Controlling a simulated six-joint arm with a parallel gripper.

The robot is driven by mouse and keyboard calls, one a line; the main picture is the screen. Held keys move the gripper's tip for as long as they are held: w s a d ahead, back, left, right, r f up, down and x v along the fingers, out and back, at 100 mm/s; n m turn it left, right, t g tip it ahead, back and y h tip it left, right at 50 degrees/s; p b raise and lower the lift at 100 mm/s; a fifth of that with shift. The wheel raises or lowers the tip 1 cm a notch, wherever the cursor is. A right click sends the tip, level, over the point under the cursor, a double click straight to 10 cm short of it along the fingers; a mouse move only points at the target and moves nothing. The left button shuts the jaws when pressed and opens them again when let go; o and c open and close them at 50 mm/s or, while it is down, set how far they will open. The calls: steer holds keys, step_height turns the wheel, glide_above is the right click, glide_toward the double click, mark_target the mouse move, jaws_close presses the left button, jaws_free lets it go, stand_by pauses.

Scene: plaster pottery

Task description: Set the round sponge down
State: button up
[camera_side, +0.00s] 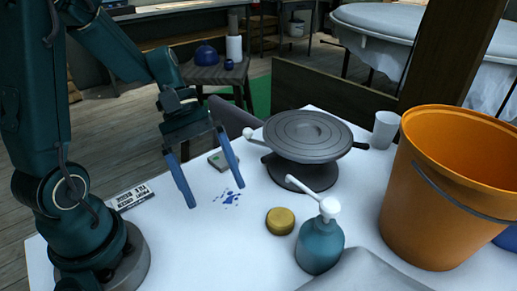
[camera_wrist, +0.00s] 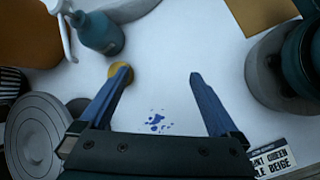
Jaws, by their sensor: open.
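The round sponge (camera_side: 280,221) is yellow and lies on the white table, left of the teal pump bottle. In the wrist view the sponge (camera_wrist: 121,72) shows beyond the tip of the left finger, partly covered by it. My gripper (camera_side: 217,198) is open and empty, with its two blue fingers pointing down above the table. In the side view it is left of the sponge and apart from it, near the blue paint spots (camera_side: 229,198). In the wrist view the gripper (camera_wrist: 160,72) has a wide gap between its fingers.
A teal pump bottle (camera_side: 320,245), a grey turntable (camera_side: 307,135), a white cup (camera_side: 385,130) and a large orange bucket (camera_side: 440,190) stand on the table. A small grey-green block (camera_side: 221,160) and a label card (camera_side: 131,197) lie at left. The table around the paint spots is clear.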

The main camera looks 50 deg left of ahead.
steer(key=s+a+r+m+t+y, duration=0.1)
steer(key=s+r+m+t+y, duration=0.3)
steer(key=m, duration=0.7)
step_height(320, 180, up, 2)
steer(key=t+y, duration=0.2)
steer(key=y, duration=0.1)
steer(key=shift+s+r+y, duration=0.15)
steer(key=shift+r+y, duration=0.05)
steer(key=shift+y, duration=0.1)
